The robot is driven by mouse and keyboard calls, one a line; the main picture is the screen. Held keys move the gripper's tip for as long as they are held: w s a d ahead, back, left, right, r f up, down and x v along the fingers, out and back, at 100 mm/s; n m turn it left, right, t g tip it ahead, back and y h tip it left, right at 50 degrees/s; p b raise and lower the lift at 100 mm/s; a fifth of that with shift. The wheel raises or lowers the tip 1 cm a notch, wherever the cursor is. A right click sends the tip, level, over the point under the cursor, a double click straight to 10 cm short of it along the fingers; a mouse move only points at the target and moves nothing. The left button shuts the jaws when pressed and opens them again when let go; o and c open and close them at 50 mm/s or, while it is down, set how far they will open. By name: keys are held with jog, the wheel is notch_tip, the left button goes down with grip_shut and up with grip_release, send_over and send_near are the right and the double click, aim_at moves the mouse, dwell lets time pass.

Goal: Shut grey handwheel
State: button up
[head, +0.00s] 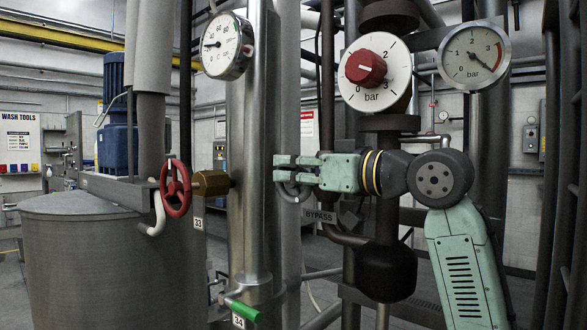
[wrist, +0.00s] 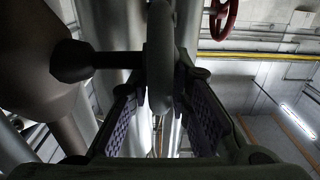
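The grey handwheel (head: 292,193) is seen nearly edge-on in the head view, on the pipework by the BYPASS label (head: 320,216). My gripper (head: 284,168) and its fingers hide much of it. In the wrist view the handwheel's thick grey rim (wrist: 160,65) runs up the middle, with a dark hub and stem on its left. My gripper (wrist: 162,100) is open there, one padded finger on each side of the rim. Gaps show between the pads and the rim, so it does not grip the wheel. The stem's far end is partly hidden.
A red handwheel (head: 175,188) on a brass valve stands left, past a steel pipe (head: 250,120); it also shows in the wrist view (wrist: 222,18). A green lever (head: 243,311) is below. A red knob (head: 366,68) and dial gauges (head: 474,55) are above my arm. Dark pipes stand close right.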

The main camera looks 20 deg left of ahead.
grip_shut()
